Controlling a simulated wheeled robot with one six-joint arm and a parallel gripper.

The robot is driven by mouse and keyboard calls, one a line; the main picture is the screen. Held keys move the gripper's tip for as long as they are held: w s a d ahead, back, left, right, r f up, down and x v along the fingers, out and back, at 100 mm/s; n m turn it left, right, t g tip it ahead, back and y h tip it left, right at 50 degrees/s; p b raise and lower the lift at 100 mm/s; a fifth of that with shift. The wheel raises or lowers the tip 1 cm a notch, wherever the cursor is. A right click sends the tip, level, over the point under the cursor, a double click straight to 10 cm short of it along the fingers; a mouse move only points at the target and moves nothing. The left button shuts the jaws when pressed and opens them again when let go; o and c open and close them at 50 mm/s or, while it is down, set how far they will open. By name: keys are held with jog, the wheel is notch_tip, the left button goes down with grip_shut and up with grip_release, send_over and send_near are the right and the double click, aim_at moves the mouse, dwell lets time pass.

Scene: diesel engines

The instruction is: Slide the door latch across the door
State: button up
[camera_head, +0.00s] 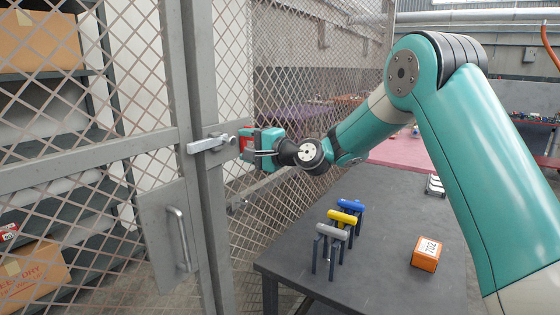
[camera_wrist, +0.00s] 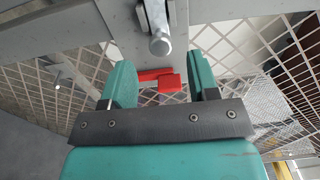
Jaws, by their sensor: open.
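The door latch (camera_head: 208,143) is a grey metal bar lying across the upright post of the mesh door (camera_head: 185,90), left of my gripper in the head view. Its rounded end also shows at the top of the wrist view (camera_wrist: 157,30). My gripper (camera_head: 246,142) is open beside the right end of the latch, with a small gap. In the wrist view its two teal fingers (camera_wrist: 162,72) stand apart, below the latch end. A red piece (camera_wrist: 168,83) shows between the fingers; I cannot tell what it is fixed to.
A grey handle (camera_head: 180,238) sits on a door plate below the latch. A dark table (camera_head: 390,275) stands right, with blue, yellow and grey handled items (camera_head: 345,218) and an orange box (camera_head: 426,254). Shelves with cardboard boxes (camera_head: 38,40) stand behind the mesh.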

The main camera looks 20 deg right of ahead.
jog(key=b+v, duration=0.4)
jog(key=v, duration=0.7)
jog(key=shift+s+d, duration=0.15)
jog(key=shift+s, duration=0.15)
jog(key=s+a+f+n+g, duration=0.3)
jog(key=s+a+n+g, duration=0.15)
jog(key=s+a, duration=0.2)
jog(key=s+a+f+n+g, duration=0.2)
jog(key=s+a+n+g, duration=0.2)
jog(key=s+a+n, duration=0.3)
jog(key=s+d+f+n+g+h, duration=0.2)
jog(key=s+f+n+g+h, duration=0.1)
jog(key=s, duration=0.7)
jog(key=s+d+f+n+g+h, duration=0.1)
jog(key=s+f+n+g+h, duration=0.2)
jog(key=s, duration=0.7)
jog(key=shift+s+d+f, duration=0.25)
jog(key=shift+d+f, duration=0.05)
jog(key=shift+d, duration=0.1)
